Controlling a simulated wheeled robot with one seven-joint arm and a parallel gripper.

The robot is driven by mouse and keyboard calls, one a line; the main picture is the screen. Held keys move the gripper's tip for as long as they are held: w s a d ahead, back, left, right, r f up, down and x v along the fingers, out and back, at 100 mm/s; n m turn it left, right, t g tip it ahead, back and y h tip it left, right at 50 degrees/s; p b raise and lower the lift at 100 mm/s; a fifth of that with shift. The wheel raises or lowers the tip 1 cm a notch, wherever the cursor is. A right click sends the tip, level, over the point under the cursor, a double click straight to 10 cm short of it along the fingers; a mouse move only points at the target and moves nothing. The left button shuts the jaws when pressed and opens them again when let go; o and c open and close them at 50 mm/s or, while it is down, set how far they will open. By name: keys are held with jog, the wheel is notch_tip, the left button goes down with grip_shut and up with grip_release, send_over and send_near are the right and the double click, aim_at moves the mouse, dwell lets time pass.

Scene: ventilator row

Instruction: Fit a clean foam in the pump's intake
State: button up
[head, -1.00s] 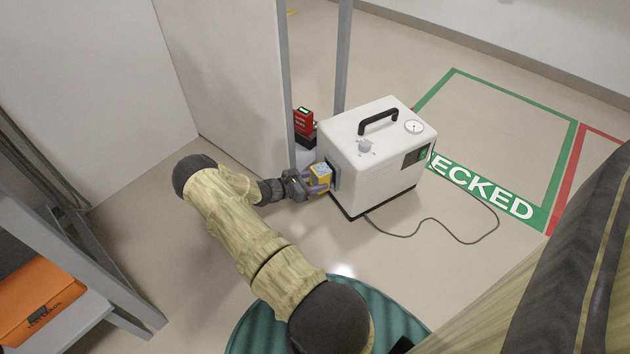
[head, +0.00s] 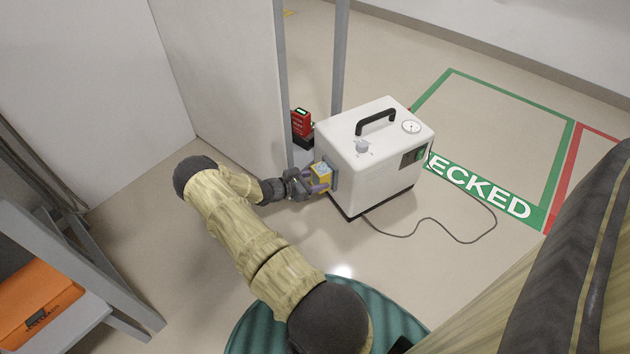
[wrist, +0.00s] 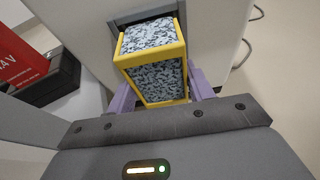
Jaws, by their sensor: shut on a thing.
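The pump (head: 375,155) is a white box with a black handle, a dial and a gauge, standing on the floor. Its intake (wrist: 150,18) is a dark-framed opening in the side facing my gripper. My gripper (head: 317,184) is shut on a foam (wrist: 152,80), a speckled grey-blue block in a yellow frame. The purple fingers grip it from both sides in the wrist view. The foam's far end meets the intake opening, and most of the block stands outside. How deep the far end sits is hidden. The foam also shows in the head view (head: 320,173).
A partition panel (head: 225,80) with grey posts stands close behind my gripper. A red device (head: 302,122) on a black base stands beside the post. The pump's cable (head: 440,228) lies on the floor to the right. A shelf with an orange case (head: 38,300) is at left.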

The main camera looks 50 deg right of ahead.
jog(key=shift+s+d, duration=0.15)
jog(key=shift+d, duration=0.35)
dwell(0.8)
jog(key=o, duration=1.2)
jog(key=shift+c, duration=0.2)
jog(key=p+v, duration=0.7)
jog(key=v, duration=1)
jog(key=shift+a+p, duration=0.2)
jog(key=shift+p, duration=0.1)
jog(key=shift+r, duration=0.15)
